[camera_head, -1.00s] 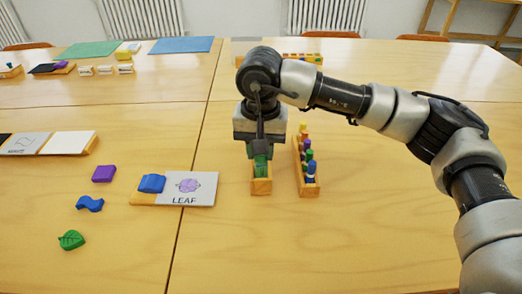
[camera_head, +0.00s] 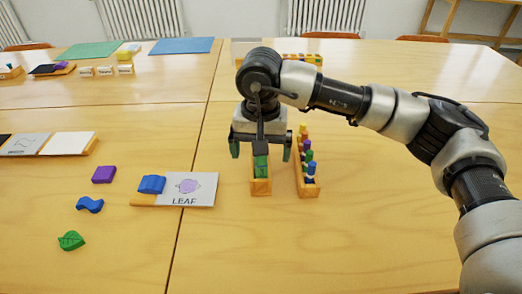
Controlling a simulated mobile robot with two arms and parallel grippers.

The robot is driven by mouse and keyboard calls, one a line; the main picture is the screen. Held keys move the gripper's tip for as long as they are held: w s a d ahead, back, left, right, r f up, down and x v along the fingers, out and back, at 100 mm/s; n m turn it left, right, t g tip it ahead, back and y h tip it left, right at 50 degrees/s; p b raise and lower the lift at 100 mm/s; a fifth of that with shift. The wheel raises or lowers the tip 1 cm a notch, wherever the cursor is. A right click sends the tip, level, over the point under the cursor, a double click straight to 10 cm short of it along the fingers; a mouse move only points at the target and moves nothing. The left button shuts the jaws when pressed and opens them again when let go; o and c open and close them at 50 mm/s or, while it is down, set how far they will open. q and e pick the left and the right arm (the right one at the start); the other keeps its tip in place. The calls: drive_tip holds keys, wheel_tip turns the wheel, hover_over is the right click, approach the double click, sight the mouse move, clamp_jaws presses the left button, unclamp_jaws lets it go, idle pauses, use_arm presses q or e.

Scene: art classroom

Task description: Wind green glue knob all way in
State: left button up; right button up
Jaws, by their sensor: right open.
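The green glue (camera_head: 261,166) lies or stands in a small wooden holder (camera_head: 260,187) near the middle of the table. Its knob cannot be made out, as my arm covers the area above it. My right gripper (camera_head: 260,153) points down over the holder with its fingers spread wide, one on each side of the green glue and apart from it. My left gripper is not in view.
A wooden rack (camera_head: 308,189) with several coloured glues stands close on the right. A LEAF card (camera_head: 189,188) with a blue block (camera_head: 151,184) lies left. A purple block (camera_head: 104,174), blue wave (camera_head: 90,204) and green leaf (camera_head: 71,240) lie farther left.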

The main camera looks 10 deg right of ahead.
idle(0.4)
drive_tip(key=shift+m, duration=0.6)
drive_tip(key=shift+m+b, duration=0.35)
drive_tip(key=shift+m, duration=1.85)
drive_tip(key=m, duration=0.3)
drive_tip(key=shift+m+b, duration=0.3)
drive_tip(key=shift+b, duration=0.1)
drive_tip(key=shift+m, duration=1.1)
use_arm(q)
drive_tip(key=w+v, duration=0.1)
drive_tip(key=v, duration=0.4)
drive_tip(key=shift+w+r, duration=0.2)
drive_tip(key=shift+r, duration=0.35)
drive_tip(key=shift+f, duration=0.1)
